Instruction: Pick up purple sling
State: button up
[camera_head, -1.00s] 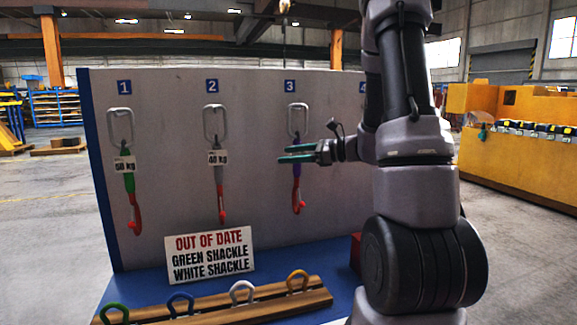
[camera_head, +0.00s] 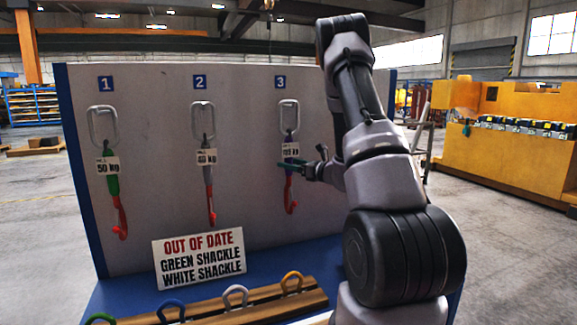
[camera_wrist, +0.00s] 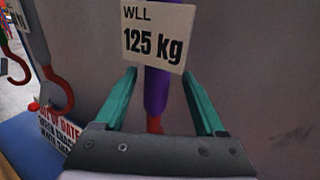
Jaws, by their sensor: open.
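The purple sling (camera_head: 290,172) hangs from a metal ring at position 3 on the grey board, with a white tag and a red hook below. In the wrist view the purple sling (camera_wrist: 156,92) hangs upright between my two green fingers, under a tag (camera_wrist: 156,35) reading "WLL 125 kg". My gripper (camera_wrist: 160,98) is open, with a gap on each side of the sling. In the head view my gripper (camera_head: 290,166) is level with the sling, just below its tag. The red hook's lower part is hidden behind the gripper body in the wrist view.
A green sling (camera_head: 112,185) hangs at 1 and a grey sling (camera_head: 209,180) at 2, each with a red hook. A sign (camera_head: 199,257) reads out of date, green and white shackle. Below, a wooden rack (camera_head: 255,305) bears several coloured shackles. Open floor lies left.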

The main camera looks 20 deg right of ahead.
jog(key=shift+x, duration=1.9)
jog(key=shift+s+a+r, duration=0.1)
jog(key=shift+a+r, duration=0.05)
grip_shut()
